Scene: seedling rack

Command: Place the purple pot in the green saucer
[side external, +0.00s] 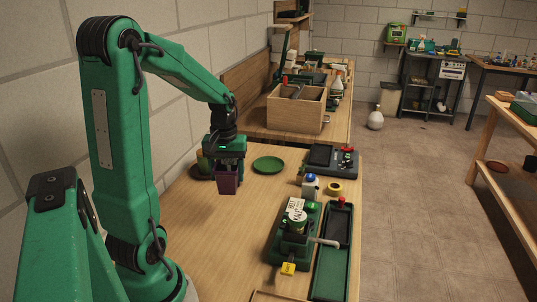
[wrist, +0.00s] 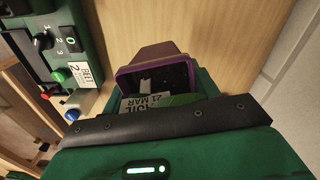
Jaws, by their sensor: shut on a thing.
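The purple pot (side external: 228,182) is upright in the side view, with its rim between the jaws of my gripper (side external: 229,164), which is shut on it. The wrist view also shows the pot (wrist: 154,50), with a dark inside and a white and green label in front of it. The green saucer (side external: 268,165) lies flat and empty on the table. In the side view it is to the right of the pot and a little farther back, apart from it. The pot seems to hang above the table; its exact height cannot be told. The wrist view does not show the saucer.
A dark saucer (side external: 199,174) with a yellowish-green pot (side external: 203,160) stands left of my gripper, partly hidden. A dark device (side external: 331,160) is right of the green saucer. A wooden crate (side external: 296,112) is behind.

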